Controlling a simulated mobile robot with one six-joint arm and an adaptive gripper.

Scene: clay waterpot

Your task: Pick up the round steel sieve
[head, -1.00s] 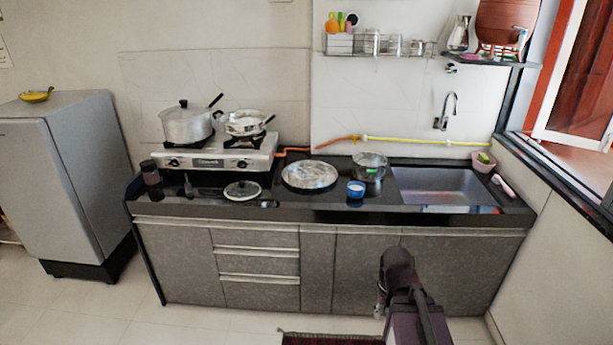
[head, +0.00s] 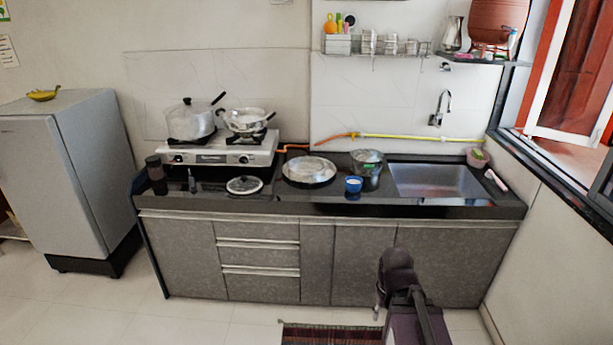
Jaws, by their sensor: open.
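A wide, round, shallow steel piece (head: 309,169), which looks like the sieve, lies flat on the black counter between the stove and the sink. Its mesh cannot be made out from here. My arm reaches up from the bottom edge, in front of the cabinet doors. My gripper (head: 379,302) shows only as a small, partly hidden part at the arm's end. It is open and empty, below the counter's front edge and well apart from the sieve.
A steel bowl (head: 367,162) and a small blue bowl (head: 354,185) stand right of the sieve. A pot lid (head: 244,185) lies to its left. The stove (head: 220,150) bears a pot and a pan. The sink (head: 437,181) is at right. The floor left of my arm is mostly clear.

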